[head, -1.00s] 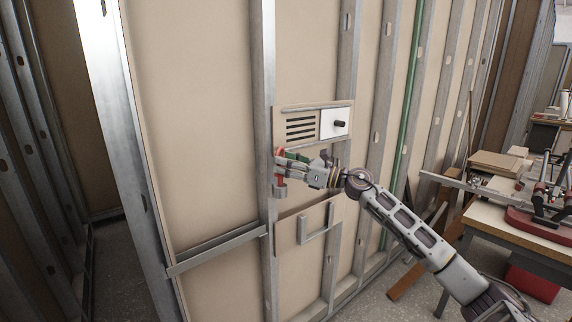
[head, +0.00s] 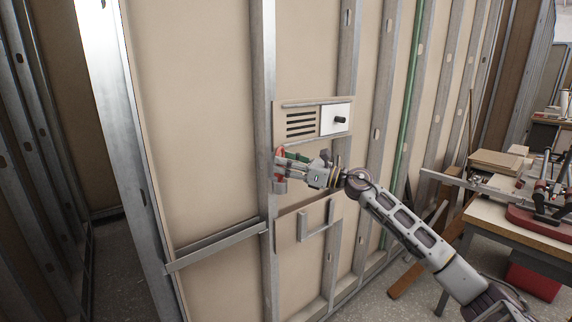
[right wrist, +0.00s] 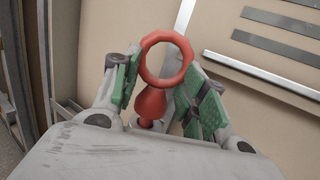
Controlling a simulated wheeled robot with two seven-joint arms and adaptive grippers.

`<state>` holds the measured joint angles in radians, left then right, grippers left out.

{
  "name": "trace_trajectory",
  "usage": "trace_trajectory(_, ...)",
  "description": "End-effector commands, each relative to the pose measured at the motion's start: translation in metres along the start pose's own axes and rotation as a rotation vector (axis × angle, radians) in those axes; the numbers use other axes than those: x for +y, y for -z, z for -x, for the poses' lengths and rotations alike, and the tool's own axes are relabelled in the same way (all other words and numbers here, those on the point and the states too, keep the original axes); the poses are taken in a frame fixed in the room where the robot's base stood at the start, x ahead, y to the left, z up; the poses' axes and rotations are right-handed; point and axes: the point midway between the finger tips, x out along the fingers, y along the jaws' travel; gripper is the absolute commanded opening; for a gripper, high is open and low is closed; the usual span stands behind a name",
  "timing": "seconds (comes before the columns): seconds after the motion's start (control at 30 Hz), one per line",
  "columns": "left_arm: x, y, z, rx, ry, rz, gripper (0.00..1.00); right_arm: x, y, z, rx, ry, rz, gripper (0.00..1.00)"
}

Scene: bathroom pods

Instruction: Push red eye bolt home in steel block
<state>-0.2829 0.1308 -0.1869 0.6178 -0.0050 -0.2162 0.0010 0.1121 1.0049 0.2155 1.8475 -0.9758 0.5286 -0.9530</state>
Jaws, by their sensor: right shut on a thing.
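The red eye bolt (right wrist: 150,101) stands between the green-padded fingers of my right gripper (right wrist: 158,98) in the right wrist view, with its ring toward the camera. In the head view my right gripper (head: 284,166) is shut on it at the wall stud, and only a little red of the bolt (head: 279,152) shows. The small grey steel block (head: 280,187) is directly below the fingers in the head view. The bolt's lower end and the hole are hidden. My left gripper is not in view.
A vented panel with a white plate and black knob (head: 341,119) is just above the gripper. A workbench (head: 487,222) with tools stands at right. Open floor (head: 118,285) lies at lower left.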

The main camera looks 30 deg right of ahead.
Motion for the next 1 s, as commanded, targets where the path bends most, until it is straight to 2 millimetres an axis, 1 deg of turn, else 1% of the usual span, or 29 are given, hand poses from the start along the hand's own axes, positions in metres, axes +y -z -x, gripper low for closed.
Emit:
trace_trajectory(0.1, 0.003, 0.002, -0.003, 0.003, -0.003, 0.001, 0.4, 0.0, 0.002, 0.001, -0.001, 0.0, 0.0, 0.14)
trace_trajectory(1.0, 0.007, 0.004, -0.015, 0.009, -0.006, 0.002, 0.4, 0.0, 0.016, 0.003, -0.001, 0.0, 0.0, 0.14)
